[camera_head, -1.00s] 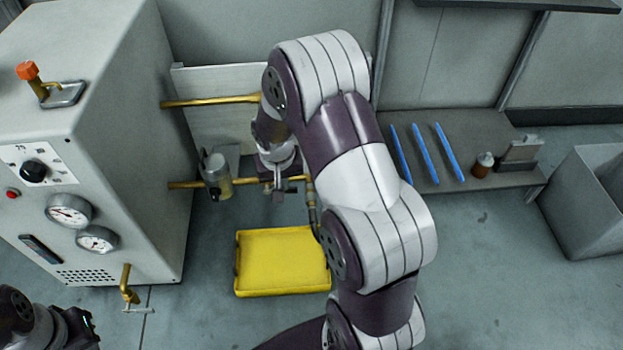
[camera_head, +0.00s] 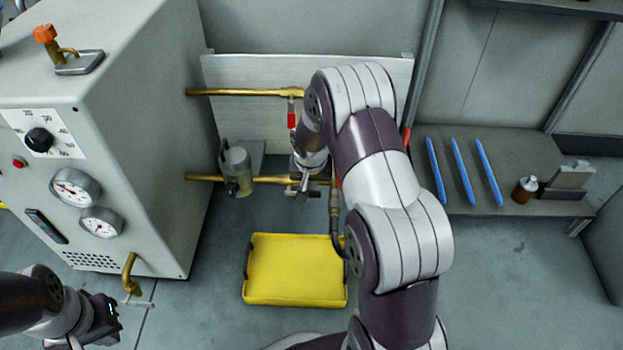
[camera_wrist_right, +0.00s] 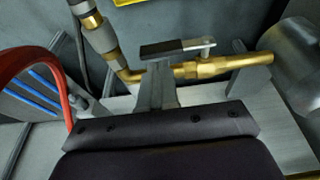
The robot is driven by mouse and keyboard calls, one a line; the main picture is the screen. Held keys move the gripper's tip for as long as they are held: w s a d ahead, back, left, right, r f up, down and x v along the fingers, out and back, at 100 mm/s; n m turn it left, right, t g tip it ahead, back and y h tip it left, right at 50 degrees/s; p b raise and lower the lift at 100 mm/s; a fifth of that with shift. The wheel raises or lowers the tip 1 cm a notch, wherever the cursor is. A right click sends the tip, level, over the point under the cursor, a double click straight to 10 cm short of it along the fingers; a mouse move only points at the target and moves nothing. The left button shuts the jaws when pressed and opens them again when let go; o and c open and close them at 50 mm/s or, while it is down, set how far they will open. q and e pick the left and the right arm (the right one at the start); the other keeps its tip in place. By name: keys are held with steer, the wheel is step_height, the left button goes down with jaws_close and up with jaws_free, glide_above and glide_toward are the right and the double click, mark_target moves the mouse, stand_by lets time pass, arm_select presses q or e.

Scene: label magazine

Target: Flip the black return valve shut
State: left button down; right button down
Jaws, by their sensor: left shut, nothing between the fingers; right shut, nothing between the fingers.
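The black return valve's lever (camera_wrist_right: 165,48) shows in the right wrist view, dark with a pale metal end. It lies roughly parallel to the brass pipe (camera_wrist_right: 215,67) beneath it. My right gripper (camera_wrist_right: 156,70) is shut and empty, its fingertips close to the lever's left part; I cannot tell whether they touch. In the head view my right gripper (camera_head: 305,185) is at the lower brass pipe (camera_head: 262,179), and the arm hides part of the valve area. My left gripper (camera_head: 118,325) is shut at the lower left, away from the valve.
A red-handled valve (camera_head: 292,114) hangs from the upper brass pipe (camera_head: 235,91). A grey cylinder (camera_head: 236,170) stands left of my right gripper. A yellow tray (camera_head: 296,270) is below. The grey machine (camera_head: 150,130) fills the left. A red hose (camera_wrist_right: 62,80) curves beside my right wrist.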

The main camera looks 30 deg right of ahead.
mark_target(310, 194)
arm_select(q)
steer(key=shift+f, duration=0.5)
arm_select(e)
steer(key=shift+f, duration=0.65)
arm_select(q)
steer(key=shift+r, duration=0.15)
arm_select(e)
steer(key=shift+s+d+f, duration=0.15)
steer(key=shift+d+f, duration=0.05)
steer(key=shift+f, duration=0.25)
steer(key=shift+s+d+f, duration=0.1)
steer(key=shift+d+f, duration=0.1)
steer(key=shift+f, duration=0.2)
